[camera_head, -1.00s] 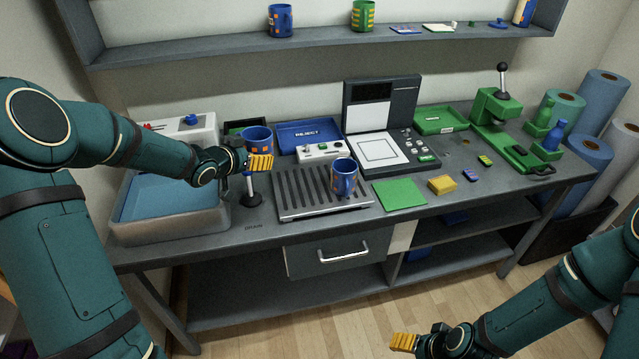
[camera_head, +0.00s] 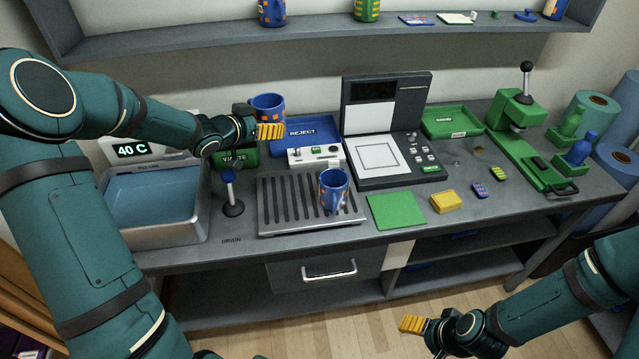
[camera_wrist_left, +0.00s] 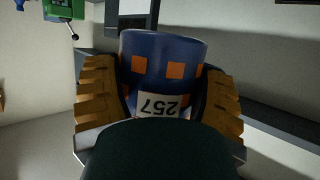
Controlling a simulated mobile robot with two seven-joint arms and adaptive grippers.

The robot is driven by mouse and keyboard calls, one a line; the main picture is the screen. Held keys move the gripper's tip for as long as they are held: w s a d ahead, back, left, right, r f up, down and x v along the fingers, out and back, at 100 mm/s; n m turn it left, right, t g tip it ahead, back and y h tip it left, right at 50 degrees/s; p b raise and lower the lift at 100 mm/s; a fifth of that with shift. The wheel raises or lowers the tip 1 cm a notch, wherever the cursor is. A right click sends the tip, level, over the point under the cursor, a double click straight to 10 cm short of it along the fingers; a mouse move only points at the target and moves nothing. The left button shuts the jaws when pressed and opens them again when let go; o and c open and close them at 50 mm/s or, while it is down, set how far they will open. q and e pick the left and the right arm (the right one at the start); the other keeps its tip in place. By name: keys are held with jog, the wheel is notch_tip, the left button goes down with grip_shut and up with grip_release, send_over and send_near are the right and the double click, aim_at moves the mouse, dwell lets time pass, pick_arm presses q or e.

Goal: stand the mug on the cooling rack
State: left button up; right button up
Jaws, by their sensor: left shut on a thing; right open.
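My left gripper (camera_head: 270,131) is shut on a blue mug with orange squares (camera_head: 268,104). It holds the mug above the back of the bench, left of the blue reject tray in the head view. In the left wrist view the mug (camera_wrist_left: 165,62) sits between the yellow fingers (camera_wrist_left: 160,100), with a "257" label facing the camera. The slatted cooling rack (camera_head: 275,217) lies in front of the held mug, lower in the head view. A second blue and orange mug (camera_head: 334,190) stands upright on the rack's right part. My right gripper (camera_head: 412,325) is open and empty, low in front of the bench.
A green mat (camera_head: 397,211) lies right. The rack's left half is bare.

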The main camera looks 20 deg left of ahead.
pick_arm(q)
notch_tip(320, 180, down, 3)
jog(key=shift+w+d+b, duration=0.1)
jog(key=shift+w+b, duration=0.05)
jog(key=shift+b, duration=0.6)
notch_tip(320, 180, down, 2)
jog(key=s+f+b, duration=0.1)
jog(key=s+b, duration=0.1)
jog(key=b, duration=0.8)
send_over(273, 192)
notch_tip(273, 192, down, 10)
jog(key=shift+r, duration=0.2)
jog(key=shift+f+b, duration=0.45)
jog(key=shift+f, duration=1.55)
pick_arm(e)
notch_tip(273, 192, down, 14)
jog(key=s, duration=0.2)
jog(key=shift+s+a+g, duration=0.3)
jog(key=shift+a, duration=0.05)
pick_arm(q)
jog(key=shift+f, duration=0.2)
jog(key=o, duration=1.2)
jog(key=shift+o, duration=0.2)
